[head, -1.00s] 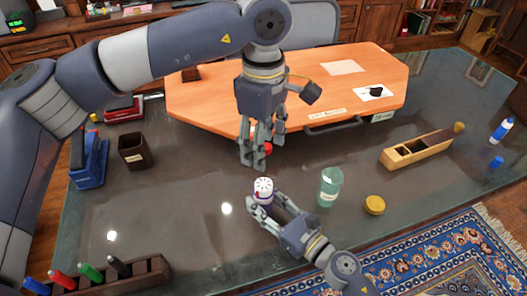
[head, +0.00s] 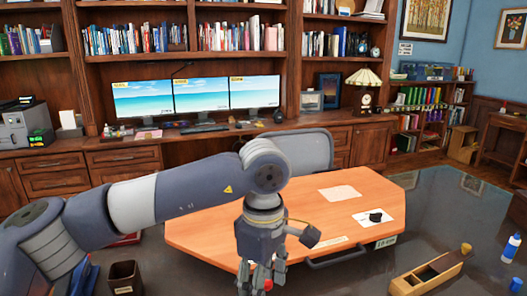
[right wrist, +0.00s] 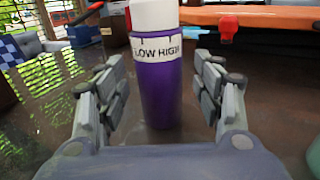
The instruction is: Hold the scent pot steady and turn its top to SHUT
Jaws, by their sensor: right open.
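The scent pot (right wrist: 162,95) shows in the right wrist view as an upright purple cylinder with a white top (right wrist: 155,14). A white band below the top reads LOW and HIGH with small dark marks. The upper end of the top is cut off by the frame. My right gripper (right wrist: 160,80) is open, one finger on each side of the pot, with gaps showing on both sides.
A dark cup (head: 123,278) stands left, a wooden box (head: 432,273) and a blue-and-white bottle (head: 511,247) right. Monitors (head: 201,95) stand on the far bookcase.

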